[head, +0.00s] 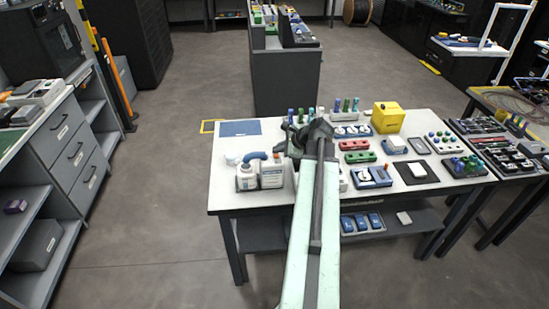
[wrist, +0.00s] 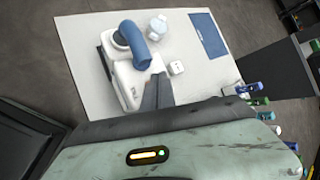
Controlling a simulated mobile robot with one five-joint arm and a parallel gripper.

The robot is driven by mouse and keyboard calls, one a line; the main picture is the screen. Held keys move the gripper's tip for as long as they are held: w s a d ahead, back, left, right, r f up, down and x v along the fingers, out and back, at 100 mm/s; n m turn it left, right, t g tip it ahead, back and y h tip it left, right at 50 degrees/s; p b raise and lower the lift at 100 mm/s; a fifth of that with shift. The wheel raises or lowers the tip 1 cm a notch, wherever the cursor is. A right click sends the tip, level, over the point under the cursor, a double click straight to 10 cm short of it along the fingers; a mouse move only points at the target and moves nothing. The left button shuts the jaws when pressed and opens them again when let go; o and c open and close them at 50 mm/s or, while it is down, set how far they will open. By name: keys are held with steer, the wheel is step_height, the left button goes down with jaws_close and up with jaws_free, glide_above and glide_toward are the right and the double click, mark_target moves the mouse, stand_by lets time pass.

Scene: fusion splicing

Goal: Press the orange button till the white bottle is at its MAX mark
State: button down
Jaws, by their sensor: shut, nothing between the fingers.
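In the wrist view the labelled white body (wrist: 132,82) and blue tube (wrist: 135,45) show from above. I cannot tell which container is the white bottle. My gripper (wrist: 157,92) is shut and empty, appearing beside the labelled body; contact is unclear. In the head view my arm partly hides it.
A clear round piece (wrist: 157,27) and a small white block (wrist: 177,68) are near the containers. A blue mat (head: 240,128) lies behind. Several vials stand close to the arm. A yellow box (head: 388,117) and trays fill the right side.

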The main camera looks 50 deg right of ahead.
mark_target(278, 156)
steer(key=shift+f+b, duration=0.45)
steer(key=shift+f, duration=0.1)
stand_by(0.6)
steer(key=shift+r, duration=0.15)
steer(key=shift+r+p, duration=0.8)
steer(key=shift+p, duration=0.15)
step_height(278, 156, up, 5)
steer(key=p, duration=0.5)
steer(key=shift+r, duration=0.1)
stand_by(0.4)
